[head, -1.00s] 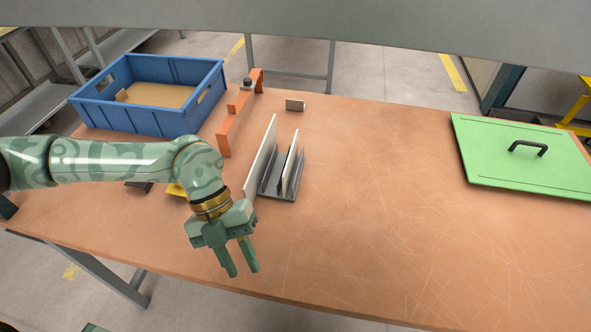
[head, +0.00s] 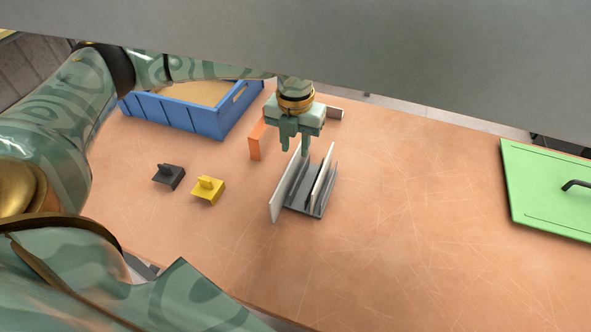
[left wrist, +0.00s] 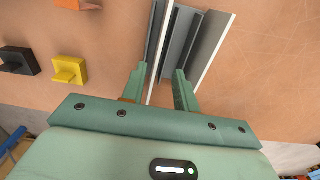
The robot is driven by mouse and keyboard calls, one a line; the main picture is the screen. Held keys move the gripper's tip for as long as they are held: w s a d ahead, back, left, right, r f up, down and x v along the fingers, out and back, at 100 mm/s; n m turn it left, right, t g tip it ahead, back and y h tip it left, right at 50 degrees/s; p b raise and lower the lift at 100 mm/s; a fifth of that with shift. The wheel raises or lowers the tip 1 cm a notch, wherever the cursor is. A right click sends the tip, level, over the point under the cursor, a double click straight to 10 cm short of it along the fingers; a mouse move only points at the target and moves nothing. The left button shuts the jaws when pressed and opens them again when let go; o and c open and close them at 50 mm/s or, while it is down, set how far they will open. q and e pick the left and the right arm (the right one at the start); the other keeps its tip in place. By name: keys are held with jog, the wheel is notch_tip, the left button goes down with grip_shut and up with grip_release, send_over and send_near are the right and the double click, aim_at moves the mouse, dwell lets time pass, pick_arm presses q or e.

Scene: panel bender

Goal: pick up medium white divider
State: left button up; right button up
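A grey slotted rack (head: 307,208) stands on the table with upright white dividers. The longer white divider (head: 280,197) is at its left side and a shorter white one (head: 321,177) is at its right. I cannot tell for certain which is the medium one. My left gripper (head: 296,151) points down over the rack's far end, open and empty. In the left wrist view its fingers (left wrist: 161,70) are on either side of the left divider's thin white edge (left wrist: 167,40), apart from it. The other white edge (left wrist: 213,52) is right of the fingers. My right gripper is out of view.
A black block (head: 169,177) and a yellow block (head: 208,190) lie left of the rack. An orange bracket (head: 255,146) and a blue bin (head: 180,114) are behind. A green panel (head: 540,190) lies far right. The table between is clear.

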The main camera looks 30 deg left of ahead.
aim_at(293, 158)
pick_arm(q)
jog(key=f, duration=0.1)
jog(key=f+b, duration=0.1)
jog(key=f, duration=0.3)
jog(key=shift+a+f, duration=0.25)
jog(key=shift+s+r, duration=0.1)
grip_shut()
jog(key=shift+r, duration=0.1)
